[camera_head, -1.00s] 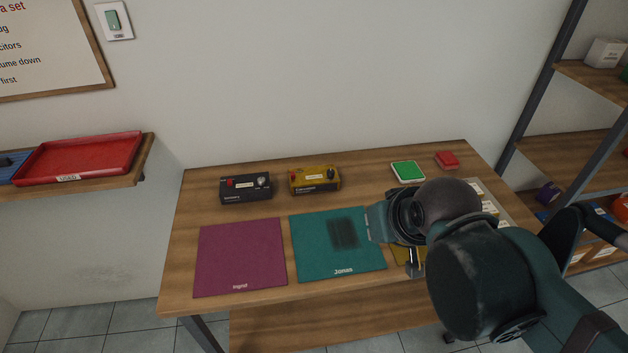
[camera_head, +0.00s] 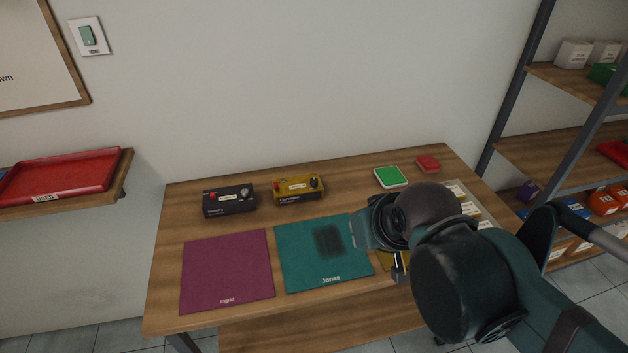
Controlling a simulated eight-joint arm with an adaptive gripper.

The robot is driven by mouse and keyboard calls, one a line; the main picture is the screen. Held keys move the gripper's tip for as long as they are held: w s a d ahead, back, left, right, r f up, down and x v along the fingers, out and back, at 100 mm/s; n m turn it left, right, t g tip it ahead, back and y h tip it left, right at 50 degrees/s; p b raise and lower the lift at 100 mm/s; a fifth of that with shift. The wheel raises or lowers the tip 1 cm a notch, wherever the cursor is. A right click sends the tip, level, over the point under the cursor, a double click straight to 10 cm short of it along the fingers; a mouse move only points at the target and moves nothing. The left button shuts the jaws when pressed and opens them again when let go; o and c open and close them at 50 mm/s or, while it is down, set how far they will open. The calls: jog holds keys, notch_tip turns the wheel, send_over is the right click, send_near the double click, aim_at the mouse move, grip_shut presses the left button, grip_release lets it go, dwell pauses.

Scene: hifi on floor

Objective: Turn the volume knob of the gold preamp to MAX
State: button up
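The gold preamp (camera_head: 297,191) stands at the back of the wooden table, right of a black unit of like shape. A dark round knob (camera_head: 316,183) sits at its right end, and a small red part (camera_head: 277,187) at its left. The knob's pointer and MAX mark are too small to read. My gripper (camera_head: 396,272) is in front of and to the right of the gold preamp, over the right part of the table and apart from it. My arm hides much of the gripper, and I cannot tell whether its fingers are open.
A black unit (camera_head: 229,199) stands left of the preamp. Purple (camera_head: 228,270) and teal (camera_head: 300,270) mats lie in front. A green-topped pad (camera_head: 391,176) and a red block (camera_head: 428,163) are at the back right. A red tray (camera_head: 60,177) sits on the left shelf.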

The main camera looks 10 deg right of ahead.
jog(key=o, duration=0.7)
jog(key=shift+o, duration=1.1)
jog(key=shift+w+r, duration=0.2)
jog(key=w+r+n+g+p, duration=0.2)
jog(key=w+n+p, duration=0.1)
jog(key=w, duration=0.6)
jog(key=w+r+n+g+p, duration=0.2)
jog(key=w+r+n, duration=0.1)
jog(key=w, duration=0.6)
jog(key=shift+w+a+f+n+g+p, duration=0.2)
jog(key=shift+w+f+n+g+p, duration=0.55)
jog(key=shift+w+f, duration=1.75)
jog(key=shift+w+a+f+n+g+p, duration=0.25)
jog(key=shift+w+f+n+p, duration=0.85)
jog(key=shift+w, duration=2.6)
jog(key=shift+w+a+f+n+g+p, duration=0.15)
jog(key=shift+w+f+n+g+p, duration=0.45)
jog(key=shift+w+f+n, duration=1.85)
jog(key=shift+w+r+m, duration=0.3)
jog(key=shift+w+m, duration=0.35)
jog(key=shift+m, duration=0.35)
